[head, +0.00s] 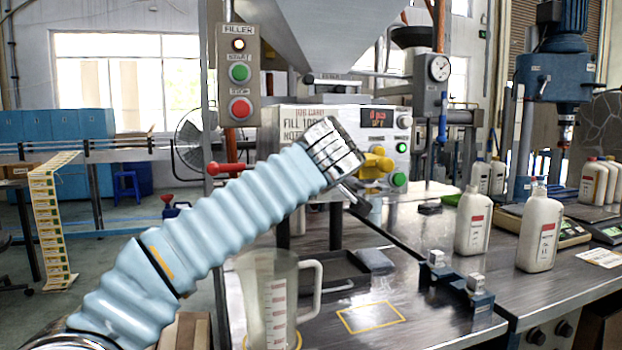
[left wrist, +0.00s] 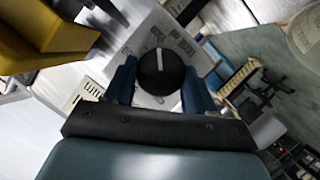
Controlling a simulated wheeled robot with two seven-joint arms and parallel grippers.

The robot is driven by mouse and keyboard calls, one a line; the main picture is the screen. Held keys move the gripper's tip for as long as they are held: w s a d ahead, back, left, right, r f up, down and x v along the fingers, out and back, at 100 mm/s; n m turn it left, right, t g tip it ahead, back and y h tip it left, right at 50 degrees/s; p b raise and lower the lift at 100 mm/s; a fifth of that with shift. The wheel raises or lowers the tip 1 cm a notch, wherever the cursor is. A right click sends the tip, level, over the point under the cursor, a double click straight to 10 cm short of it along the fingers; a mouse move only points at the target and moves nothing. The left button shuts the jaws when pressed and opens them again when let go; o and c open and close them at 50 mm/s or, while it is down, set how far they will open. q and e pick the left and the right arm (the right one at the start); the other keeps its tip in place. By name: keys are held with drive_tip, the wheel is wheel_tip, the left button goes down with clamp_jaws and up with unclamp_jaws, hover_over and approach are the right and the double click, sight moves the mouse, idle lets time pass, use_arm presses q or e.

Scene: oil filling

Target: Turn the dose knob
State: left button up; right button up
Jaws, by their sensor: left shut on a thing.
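In the left wrist view a round black knob (left wrist: 161,72) with a white pointer line sits on a pale lettered panel. My left gripper (left wrist: 158,82) has its two blue fingers on either side of this knob and is shut on it. In the head view my pale blue ribbed left arm reaches up to the filler's front panel (head: 300,122), and the wrist hides the knob and fingertips. The panel also bears a red digital display (head: 380,118) and a green button (head: 399,180). My right gripper is not in view.
A yellow fitting (head: 376,163) sticks out close to my left wrist. A clear measuring jug (head: 266,300) stands on the bench below my arm. White bottles (head: 540,232) stand to the right. A button box (head: 240,75) hangs at upper left.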

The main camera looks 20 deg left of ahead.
use_arm(q)
drive_tip(key=shift+m, duration=0.3)
idle(0.4)
drive_tip(key=o, duration=1)
drive_tip(key=shift+o, duration=0.2)
drive_tip(key=v, duration=1.3)
drive_tip(key=shift+s+d, duration=0.25)
drive_tip(key=shift+d, duration=0.1)
drive_tip(key=shift+r, duration=0.1)
